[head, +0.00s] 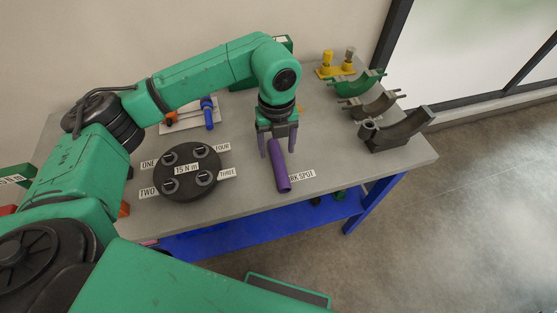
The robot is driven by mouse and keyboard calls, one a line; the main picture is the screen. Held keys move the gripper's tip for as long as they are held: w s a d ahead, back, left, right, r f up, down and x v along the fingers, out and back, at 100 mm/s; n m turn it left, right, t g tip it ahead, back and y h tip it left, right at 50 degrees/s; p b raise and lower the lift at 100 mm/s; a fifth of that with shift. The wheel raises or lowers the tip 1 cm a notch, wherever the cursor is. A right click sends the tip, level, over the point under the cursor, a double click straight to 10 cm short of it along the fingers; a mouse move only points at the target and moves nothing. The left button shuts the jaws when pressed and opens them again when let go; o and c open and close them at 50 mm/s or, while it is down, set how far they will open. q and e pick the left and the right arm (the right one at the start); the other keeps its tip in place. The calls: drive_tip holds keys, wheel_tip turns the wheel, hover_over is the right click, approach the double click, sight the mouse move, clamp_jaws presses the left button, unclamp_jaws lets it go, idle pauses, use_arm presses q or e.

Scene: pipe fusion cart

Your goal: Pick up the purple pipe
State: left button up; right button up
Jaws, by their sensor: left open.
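The purple pipe (281,176) lies on the grey table top near its front edge, across part of a white label ending in "RK SPOT". My left gripper (277,148) points down over the pipe's far end. Its two dark fingers are apart, one on each side of that end. I cannot tell whether they touch the pipe. My right gripper is not in view.
A black round flange (187,184) with numbered labels sits left of the pipe. Curved clamp shells (396,132) and a yellow fixture (335,70) stand at the right. A blue-handled tool (208,113) lies behind. Blue legs and shelf (255,230) are below.

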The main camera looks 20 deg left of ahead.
sight(279, 161)
use_arm(q)
drive_tip(key=f, duration=0.2)
drive_tip(key=f+p, duration=0.1)
drive_tip(key=f, duration=0.1)
drive_tip(key=f+p, duration=0.1)
drive_tip(key=f, duration=0.1)
drive_tip(key=shift+w+d+f, duration=0.15)
drive_tip(key=shift+w+f, duration=0.05)
drive_tip(key=shift+w, duration=0.15)
drive_tip(key=shift+f, duration=0.2)
clamp_jaws()
drive_tip(key=shift+r, duration=0.15)
